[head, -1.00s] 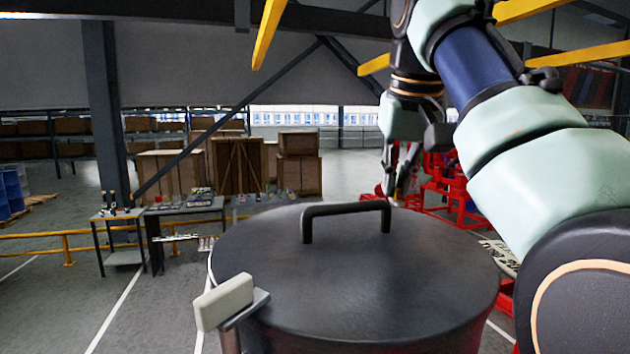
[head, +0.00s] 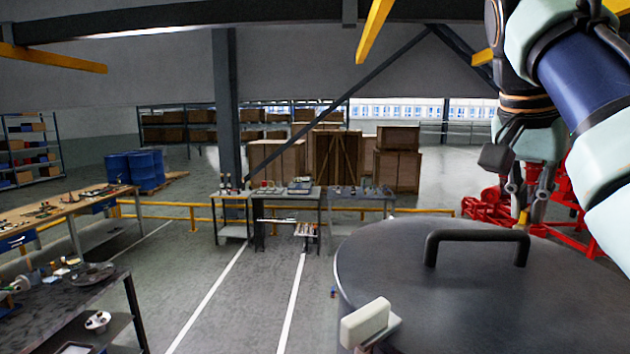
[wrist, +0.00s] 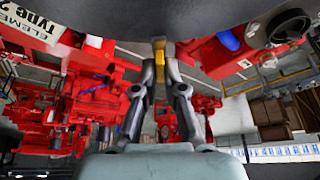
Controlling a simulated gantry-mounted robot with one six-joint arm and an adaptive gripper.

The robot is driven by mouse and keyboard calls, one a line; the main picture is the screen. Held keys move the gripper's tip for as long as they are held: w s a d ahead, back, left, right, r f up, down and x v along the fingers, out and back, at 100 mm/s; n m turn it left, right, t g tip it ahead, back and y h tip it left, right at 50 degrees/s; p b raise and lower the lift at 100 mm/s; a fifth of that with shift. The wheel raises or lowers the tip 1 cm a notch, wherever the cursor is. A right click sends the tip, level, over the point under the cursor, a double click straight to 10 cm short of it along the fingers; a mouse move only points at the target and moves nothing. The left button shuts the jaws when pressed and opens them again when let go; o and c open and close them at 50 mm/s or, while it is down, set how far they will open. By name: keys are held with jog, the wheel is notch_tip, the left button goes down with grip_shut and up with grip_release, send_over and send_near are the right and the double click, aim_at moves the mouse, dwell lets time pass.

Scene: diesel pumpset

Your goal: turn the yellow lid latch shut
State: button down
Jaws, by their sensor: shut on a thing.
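The round dark lid (head: 450,300) with its black bar handle (head: 476,240) fills the lower right of the head view. The yellow lid latch (head: 523,219) shows as a small yellow piece at the lid's far edge, behind the handle. In the wrist view the latch (wrist: 160,57) is upright between my fingertips, beside the dark lid rim. My gripper (head: 524,203) points down at it, and the wrist view shows both fingers (wrist: 162,75) closed on it. The fingers hide part of the latch, and its turn angle is hard to tell.
A pale block on a bracket (head: 366,324) sits at the lid's near left edge. Red pump machinery (head: 495,205) stands behind the lid, close to my gripper. Workbenches (head: 75,300) are at left, wooden crates (head: 335,160) farther back.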

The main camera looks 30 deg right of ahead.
dwell(0.4)
jog(key=c, duration=1.3)
grip_release()
jog(key=shift+o, duration=0.2)
